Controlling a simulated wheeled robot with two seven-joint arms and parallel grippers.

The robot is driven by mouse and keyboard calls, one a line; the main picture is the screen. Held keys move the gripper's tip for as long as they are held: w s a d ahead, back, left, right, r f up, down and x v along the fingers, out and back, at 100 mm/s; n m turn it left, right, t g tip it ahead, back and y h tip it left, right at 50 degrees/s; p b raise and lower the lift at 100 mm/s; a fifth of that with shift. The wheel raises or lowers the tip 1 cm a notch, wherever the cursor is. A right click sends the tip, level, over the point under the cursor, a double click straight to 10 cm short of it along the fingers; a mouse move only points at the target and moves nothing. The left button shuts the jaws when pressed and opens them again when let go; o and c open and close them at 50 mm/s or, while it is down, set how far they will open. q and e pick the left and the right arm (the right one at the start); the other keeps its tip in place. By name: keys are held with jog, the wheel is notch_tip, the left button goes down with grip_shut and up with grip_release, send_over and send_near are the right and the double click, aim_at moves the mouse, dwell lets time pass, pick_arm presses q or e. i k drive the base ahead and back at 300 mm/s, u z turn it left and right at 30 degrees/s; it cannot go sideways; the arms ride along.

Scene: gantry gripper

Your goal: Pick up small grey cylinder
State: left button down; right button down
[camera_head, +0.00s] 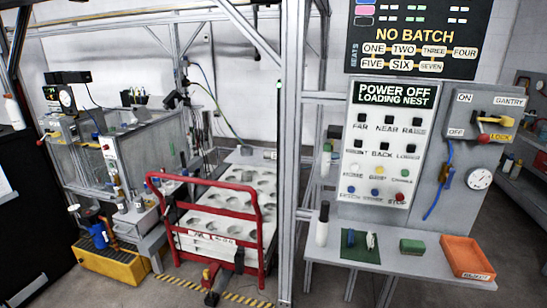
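No gripper of mine shows in the head view. The pallet cart (186,243) has a grey top with several round nests and a red tubular handle (209,183). A small greyish cylinder-like shape (247,176) shows near the far right of its top, but I cannot tell for sure that it is a loose cylinder. Small grey, roughly cylindrical items (137,201) also stand on the low grey box at the left. They are too small to tell apart. The red handle hides part of the cart top.
The control panel (428,130) reads "POWER OFF LOADING NEST". The shelf (395,259) below holds a dark-capped white bottle (322,226), a green cloth (350,253), a green block (412,246) and an orange tray (466,252). A metal post (292,150) stands between cart and panel. A yellow base (105,268) is at left.

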aim_at(268, 154)
jog(key=u, duration=0.35)
jog(key=k, duration=0.45)
jog(key=u, duration=1.5)
jog(key=i, duration=2.3)
jog(key=z, duration=0.35)
jog(key=i, duration=1)
jog(key=z, duration=1.6)
jog(key=i, duration=0.85)
jog(key=z, duration=0.7)
